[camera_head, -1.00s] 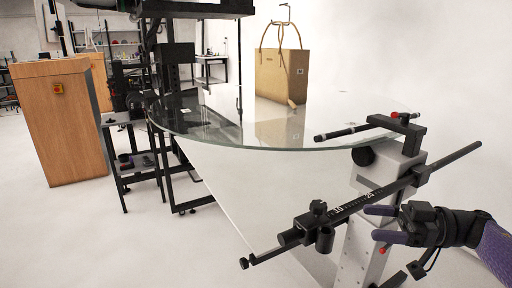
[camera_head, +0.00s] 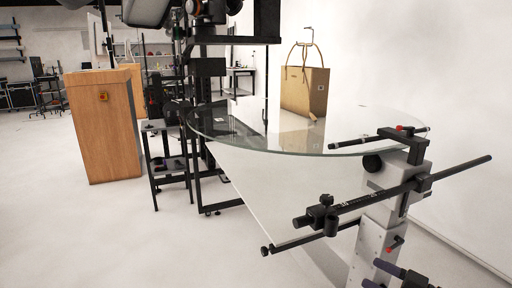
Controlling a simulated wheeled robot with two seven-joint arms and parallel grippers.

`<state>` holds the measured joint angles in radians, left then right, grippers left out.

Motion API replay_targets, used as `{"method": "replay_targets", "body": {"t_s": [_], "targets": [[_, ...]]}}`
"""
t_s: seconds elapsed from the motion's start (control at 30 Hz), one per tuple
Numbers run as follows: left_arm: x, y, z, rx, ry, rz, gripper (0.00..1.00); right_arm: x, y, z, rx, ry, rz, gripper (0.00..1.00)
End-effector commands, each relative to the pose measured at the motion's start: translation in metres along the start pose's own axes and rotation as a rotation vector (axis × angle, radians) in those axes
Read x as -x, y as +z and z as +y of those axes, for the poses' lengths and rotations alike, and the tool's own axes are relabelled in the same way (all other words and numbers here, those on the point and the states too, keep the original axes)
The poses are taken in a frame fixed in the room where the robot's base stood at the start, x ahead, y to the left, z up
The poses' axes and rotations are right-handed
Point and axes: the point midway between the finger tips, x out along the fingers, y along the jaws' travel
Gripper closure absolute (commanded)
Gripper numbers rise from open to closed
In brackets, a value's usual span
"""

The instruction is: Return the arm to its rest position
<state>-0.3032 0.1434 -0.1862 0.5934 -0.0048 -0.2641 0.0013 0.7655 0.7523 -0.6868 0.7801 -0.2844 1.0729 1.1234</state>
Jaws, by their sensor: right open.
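My right gripper (camera_head: 376,274) is at the bottom edge, right of the middle. Its two purple fingers point left and are apart, with nothing seen between them. Most of its black body and my right arm are cut off by the frame. It is low in front of the grey stand, below the black rail. My left gripper is not in view. A tan handbag (camera_head: 304,92) stands upright on the round glass turntable (camera_head: 355,143), far from the right gripper.
A black rail (camera_head: 400,192) with clamps crosses the grey stand (camera_head: 375,238) just above my right gripper. A wooden cabinet (camera_head: 102,130) and a black cart (camera_head: 170,168) stand to the left. The pale floor at lower left is clear.

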Motion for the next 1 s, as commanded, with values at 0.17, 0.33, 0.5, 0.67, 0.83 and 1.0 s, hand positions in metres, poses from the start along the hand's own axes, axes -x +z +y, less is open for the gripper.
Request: {"method": "replay_targets", "body": {"t_s": [0.17, 0.33, 0.5, 0.67, 0.83, 1.0], "targets": [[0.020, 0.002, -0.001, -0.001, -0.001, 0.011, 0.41, 0.018, 0.075, -0.013, -0.029, 0.267, -0.134, 0.16], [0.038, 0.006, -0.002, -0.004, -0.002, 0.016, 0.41, 0.069, 0.169, -0.057, -0.080, 0.509, -0.417, 0.16], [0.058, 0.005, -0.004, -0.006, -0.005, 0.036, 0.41, 0.168, 0.262, -0.166, -0.186, 0.658, -0.894, 0.16], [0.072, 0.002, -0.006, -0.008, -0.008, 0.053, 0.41, 0.260, 0.297, -0.293, -0.316, 0.630, -1.323, 0.16], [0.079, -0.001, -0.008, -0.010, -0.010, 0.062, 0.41, 0.317, 0.296, -0.384, -0.424, 0.541, -1.587, 0.16], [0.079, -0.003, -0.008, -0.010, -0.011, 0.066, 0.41, 0.331, 0.293, -0.408, -0.452, 0.508, -1.654, 0.16]]}}
